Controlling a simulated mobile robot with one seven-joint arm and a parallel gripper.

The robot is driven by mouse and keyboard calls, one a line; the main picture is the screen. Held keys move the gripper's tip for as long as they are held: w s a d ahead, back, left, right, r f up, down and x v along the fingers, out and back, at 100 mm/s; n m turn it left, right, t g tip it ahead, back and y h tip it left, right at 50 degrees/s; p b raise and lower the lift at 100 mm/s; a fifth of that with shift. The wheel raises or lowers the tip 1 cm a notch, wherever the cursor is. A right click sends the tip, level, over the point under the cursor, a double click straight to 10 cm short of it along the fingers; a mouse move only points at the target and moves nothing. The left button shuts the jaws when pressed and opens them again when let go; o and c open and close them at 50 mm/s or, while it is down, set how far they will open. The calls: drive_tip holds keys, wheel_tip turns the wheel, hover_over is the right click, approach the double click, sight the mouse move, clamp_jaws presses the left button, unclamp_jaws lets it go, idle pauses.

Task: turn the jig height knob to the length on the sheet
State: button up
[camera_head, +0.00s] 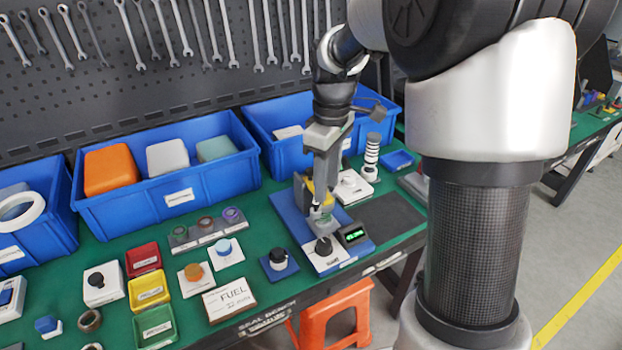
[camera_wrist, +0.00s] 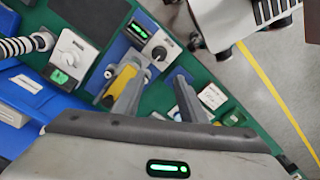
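The jig's black knob (camera_head: 323,246) sits on a pale block at the front of a blue base plate (camera_head: 286,216). A small display (camera_head: 352,235) with green digits stands just right of it; the digits are too small to read. The knob (camera_wrist: 158,53) and display (camera_wrist: 137,31) also show in the wrist view, beyond my fingertips. My gripper (camera_wrist: 158,80) is open, with a gap between its fingers and nothing held. In the head view my gripper (camera_head: 323,207) hangs just above and behind the knob, apart from it. A white sheet (camera_head: 229,299) reads "FUEL"; its smaller line is unclear.
A black knob on a small blue base (camera_head: 278,260) stands left of the jig. A white box with a dial (camera_head: 350,187) and a striped post (camera_head: 371,158) stand behind it. Blue bins (camera_head: 170,190) line the back. A dark mat (camera_head: 391,215) lies clear at right.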

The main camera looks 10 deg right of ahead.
drive_tip(key=f, duration=0.1)
drive_tip(key=b, duration=0.2)
approach(324, 242)
wheel_tip(324, 242, down, 9)
drive_tip(key=shift+a+r, duration=0.1)
drive_tip(key=shift+r, duration=0.1)
drive_tip(key=c, duration=0.8)
